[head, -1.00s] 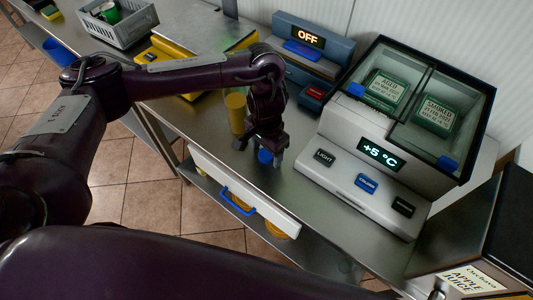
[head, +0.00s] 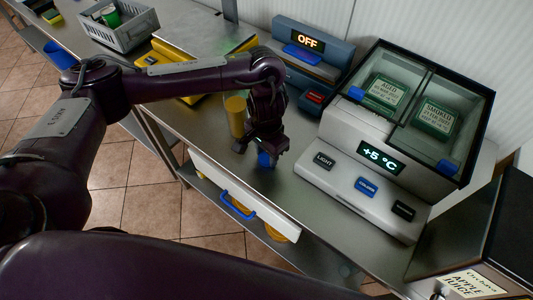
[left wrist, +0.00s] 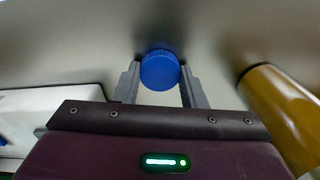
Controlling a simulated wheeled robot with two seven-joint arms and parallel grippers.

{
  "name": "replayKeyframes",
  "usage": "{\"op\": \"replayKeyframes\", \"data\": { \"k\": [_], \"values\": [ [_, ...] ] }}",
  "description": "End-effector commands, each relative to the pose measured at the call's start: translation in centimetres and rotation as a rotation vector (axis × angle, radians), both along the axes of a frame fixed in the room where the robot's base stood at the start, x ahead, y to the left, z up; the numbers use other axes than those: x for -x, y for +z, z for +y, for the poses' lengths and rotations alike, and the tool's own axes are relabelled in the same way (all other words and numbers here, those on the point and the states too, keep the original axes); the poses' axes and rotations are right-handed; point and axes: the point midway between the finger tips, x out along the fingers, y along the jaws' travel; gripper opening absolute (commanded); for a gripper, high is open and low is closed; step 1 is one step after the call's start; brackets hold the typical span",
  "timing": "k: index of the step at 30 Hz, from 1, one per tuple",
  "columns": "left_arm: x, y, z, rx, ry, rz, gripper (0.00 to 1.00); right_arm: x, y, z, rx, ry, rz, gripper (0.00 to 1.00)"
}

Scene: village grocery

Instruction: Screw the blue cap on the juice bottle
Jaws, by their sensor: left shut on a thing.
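My left gripper (head: 264,152) points down over the front part of the steel counter. It is shut on the blue cap (head: 264,159). In the left wrist view the round, ribbed blue cap (left wrist: 160,71) sits between the two grey fingertips. A yellow-orange cylinder (head: 236,116), apparently the juice bottle, stands upright just left of and behind the gripper. It also shows at the right of the left wrist view (left wrist: 287,112), apart from the cap. Whether the cap touches the counter cannot be told. My right gripper is not in view.
A grey cooler (head: 340,178) showing +5 °C stands right of the gripper. A blue-grey device (head: 325,72) reading OFF is behind. A yellow scale (head: 180,88) and grey crate (head: 122,36) are left. A white drawer (head: 270,210) with blue handle is at the counter's front.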

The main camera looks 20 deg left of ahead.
Motion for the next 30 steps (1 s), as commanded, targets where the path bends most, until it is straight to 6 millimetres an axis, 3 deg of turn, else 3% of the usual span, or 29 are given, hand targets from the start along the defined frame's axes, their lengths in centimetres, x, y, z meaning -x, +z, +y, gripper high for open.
{"op": "replayKeyframes", "data": {
  "k": [5,8,15,21,30],
  "values": [
    [-0.2,2.0,0.0,0.0,-0.002,-0.004,0.17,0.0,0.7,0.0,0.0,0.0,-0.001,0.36],
    [-0.2,4.1,0.0,-0.001,-0.003,-0.009,0.17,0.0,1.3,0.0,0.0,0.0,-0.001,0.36],
    [-0.3,11.2,0.0,-0.001,-0.003,-0.01,0.17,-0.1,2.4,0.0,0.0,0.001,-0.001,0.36],
    [-0.2,15.8,0.0,-0.002,-0.001,-0.007,0.17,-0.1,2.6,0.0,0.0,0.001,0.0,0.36],
    [-0.1,19.5,0.0,-0.001,0.0,-0.003,0.17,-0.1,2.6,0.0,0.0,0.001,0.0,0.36]
  ]
}}
